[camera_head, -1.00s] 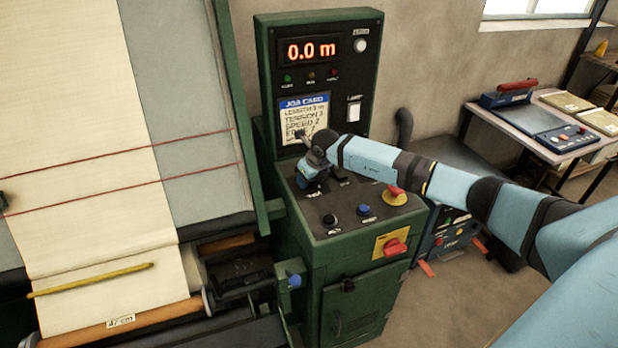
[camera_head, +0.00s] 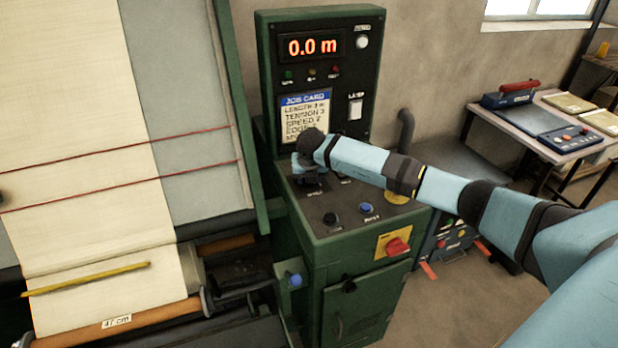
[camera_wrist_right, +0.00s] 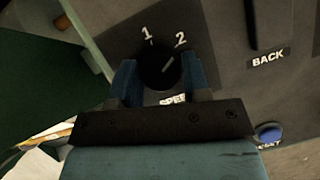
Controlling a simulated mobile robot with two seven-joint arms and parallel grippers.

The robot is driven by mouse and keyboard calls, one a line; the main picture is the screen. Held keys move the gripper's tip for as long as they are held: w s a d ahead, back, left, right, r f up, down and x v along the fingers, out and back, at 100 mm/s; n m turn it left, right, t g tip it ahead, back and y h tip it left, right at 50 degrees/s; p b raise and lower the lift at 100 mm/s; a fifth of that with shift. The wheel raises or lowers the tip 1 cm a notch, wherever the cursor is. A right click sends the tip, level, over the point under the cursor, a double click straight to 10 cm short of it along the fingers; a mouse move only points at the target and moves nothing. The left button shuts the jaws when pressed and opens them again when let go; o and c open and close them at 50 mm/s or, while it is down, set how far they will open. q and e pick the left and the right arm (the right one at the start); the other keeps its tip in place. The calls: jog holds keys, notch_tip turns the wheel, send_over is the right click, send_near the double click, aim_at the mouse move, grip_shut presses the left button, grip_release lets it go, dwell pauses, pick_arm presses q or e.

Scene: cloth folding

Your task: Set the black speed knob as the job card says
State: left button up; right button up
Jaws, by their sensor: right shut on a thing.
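The black speed knob (camera_wrist_right: 157,66) shows in the right wrist view, on the panel between the two blue fingers of my right gripper (camera_wrist_right: 160,80). The gripper is shut on it. The knob's white pointer line slants to the upper right, toward the printed 2. The printed 1 is above it, and the SPEED label below is partly covered. In the head view my right gripper (camera_head: 308,172) is down at the panel's back left and hides the knob. The job card (camera_head: 305,118) reads SPEED 2. My left gripper is not in view.
The green control cabinet (camera_head: 335,270) carries a black button (camera_head: 330,219), a blue button (camera_head: 366,208) and a red switch (camera_head: 397,246). The display (camera_head: 313,46) reads 0.0 m. A cloth roll machine with cream cloth (camera_head: 90,150) stands at left.

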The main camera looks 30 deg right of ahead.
dwell(0.4)
jog(key=o, duration=0.9)
jog(key=b+v, duration=0.2)
jog(key=v, duration=1.2)
jog(key=shift+w, duration=0.1)
